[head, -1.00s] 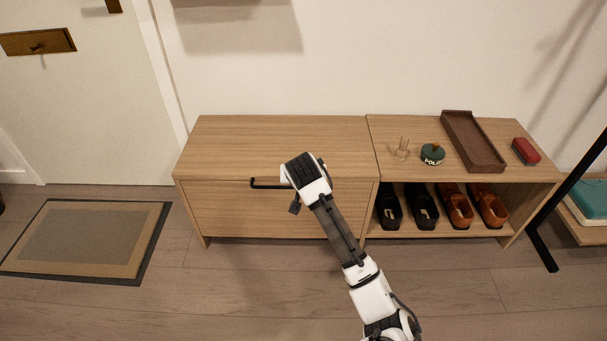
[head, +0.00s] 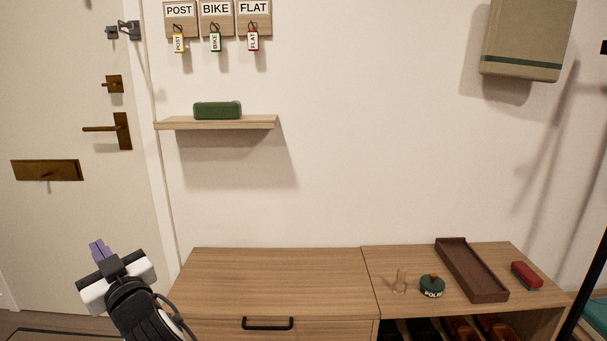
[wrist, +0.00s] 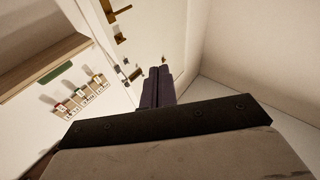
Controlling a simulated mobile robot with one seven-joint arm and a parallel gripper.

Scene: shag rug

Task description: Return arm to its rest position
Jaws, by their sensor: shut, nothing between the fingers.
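My gripper (head: 98,250) is at the lower left of the head view, raised in front of the door and left of the wooden cabinet (head: 270,280). Its purple fingers are together and point up, with nothing between them. In the wrist view the shut fingers (wrist: 159,86) point towards the door (wrist: 150,40). The cabinet's drawer front with its black handle (head: 267,324) shows at the bottom of the head view. My gripper is apart from the handle.
A wall shelf (head: 220,123) holds a green case (head: 217,110), below several labelled key hooks (head: 215,15). The cabinet top holds a polish tin (head: 431,286), a brown tray (head: 470,270) and a red brush (head: 526,275). A beige box (head: 528,40) hangs upper right.

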